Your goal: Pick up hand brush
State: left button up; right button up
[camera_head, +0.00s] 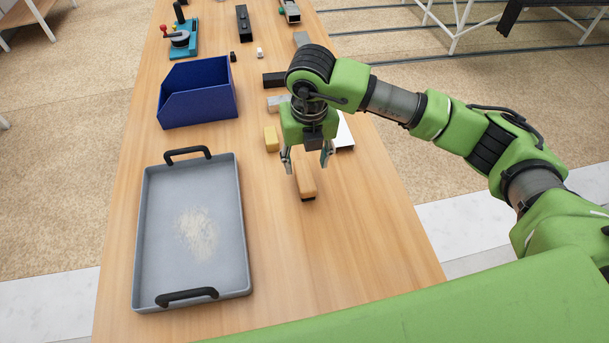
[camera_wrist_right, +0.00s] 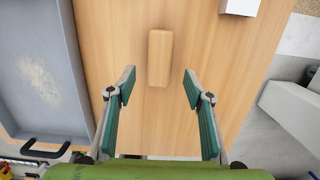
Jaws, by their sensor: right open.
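The hand brush (camera_head: 306,185) lies on the wooden table, a light wooden block with a dark underside at its near end. In the right wrist view the brush (camera_wrist_right: 160,57) shows as a plain tan block lying lengthwise. My right gripper (camera_head: 306,163) is open and points down above the brush. In the wrist view its fingers (camera_wrist_right: 159,84) stand apart on either side of the brush's line, with nothing between them touching. The gripper partly hides the brush's far end in the head view. My left gripper is not in view.
A grey tray (camera_head: 162,200) with black handles and a patch of pale powder (camera_head: 198,234) lies to the left. A blue bin (camera_head: 197,106), a yellow block (camera_head: 271,139) and a white item (camera_head: 344,132) stand beyond. The table's near right part is clear.

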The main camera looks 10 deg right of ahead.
aim_at(305, 174)
jog(key=shift+w+f, duration=0.15)
jog(key=shift+f, duration=0.75)
jog(key=shift+w+f+p, duration=0.1)
jog(key=shift+f+p, duration=0.45)
jog(key=shift+p, duration=0.15)
jog(key=f, duration=0.1)
jog(key=f+p, duration=0.1)
jog(key=f, duration=0.2)
jog(key=shift+w, duration=0.3)
jog(key=shift+f, duration=0.1)
jog(key=shift+f, duration=0.2)
jog(key=c, duration=1)
